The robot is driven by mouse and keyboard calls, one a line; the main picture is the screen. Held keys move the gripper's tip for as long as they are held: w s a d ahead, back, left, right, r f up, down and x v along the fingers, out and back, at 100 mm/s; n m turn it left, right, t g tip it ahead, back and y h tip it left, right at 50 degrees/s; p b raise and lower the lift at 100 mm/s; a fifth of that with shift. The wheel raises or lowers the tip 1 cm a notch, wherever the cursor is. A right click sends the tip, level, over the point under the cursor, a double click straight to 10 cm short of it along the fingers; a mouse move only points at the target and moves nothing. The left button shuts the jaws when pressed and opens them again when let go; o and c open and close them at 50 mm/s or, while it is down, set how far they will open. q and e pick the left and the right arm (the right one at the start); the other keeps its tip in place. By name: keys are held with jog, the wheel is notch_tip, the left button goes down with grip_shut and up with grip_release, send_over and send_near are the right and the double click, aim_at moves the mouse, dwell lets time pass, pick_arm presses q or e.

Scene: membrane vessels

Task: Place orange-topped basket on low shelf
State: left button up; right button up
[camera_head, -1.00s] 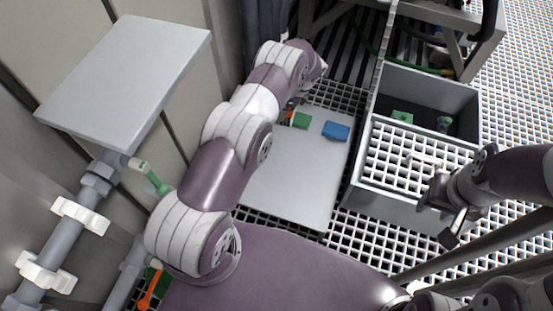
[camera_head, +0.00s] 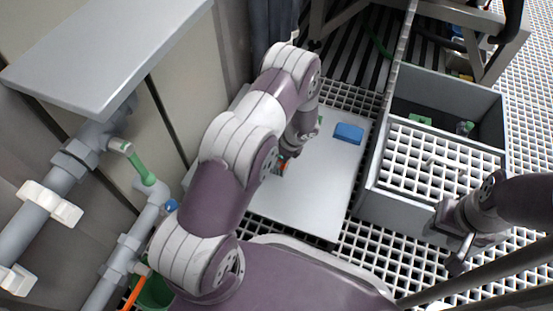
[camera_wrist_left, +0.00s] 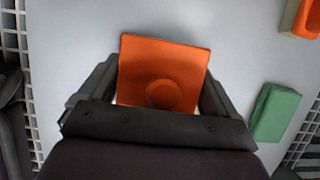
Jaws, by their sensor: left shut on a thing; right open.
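The orange-topped basket (camera_wrist_left: 165,65) is between the fingers of my left gripper (camera_wrist_left: 150,100) in the left wrist view, with its square orange top and round boss facing the camera. The gripper is shut on it. I cannot tell whether the basket touches the shelf. My right gripper (camera_head: 458,252) is open and empty beside the grey bin at the right.
A blue block (camera_head: 348,133) and a green block (camera_wrist_left: 275,112) lie on the low shelf. Another orange-topped piece (camera_wrist_left: 307,18) shows at the wrist view's corner. The grey bin (camera_head: 405,210) holds green items. A high grey plate (camera_head: 110,45) and pipes stand left. The shelf's near part is clear.

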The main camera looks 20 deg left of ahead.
pick_arm(q)
jog(key=shift+r, duration=0.15)
jog(key=shift+f, duration=0.2)
jog(key=o, duration=0.9)
jog(key=shift+r, duration=0.3)
jog(key=p+v, duration=0.9)
jog(key=v, duration=0.3)
jog(key=s+r+n+h, duration=0.1)
jog(key=s+r+n, duration=0.4)
jog(key=r, duration=0.2)
jog(key=s+d+r+n+t+h, duration=0.1)
jog(key=s+r+n+h, duration=0.1)
jog(key=s+r+n, duration=0.4)
jog(key=s+r+n+h, duration=0.1)
jog(key=s+r+n, duration=0.5)
jog(key=r, duration=0.3)
jog(key=shift+s+d+r+t+h, duration=0.1)
jog(key=shift+s+d+t+h, duration=0.1)
jog(key=shift+d+t+h, duration=0.15)
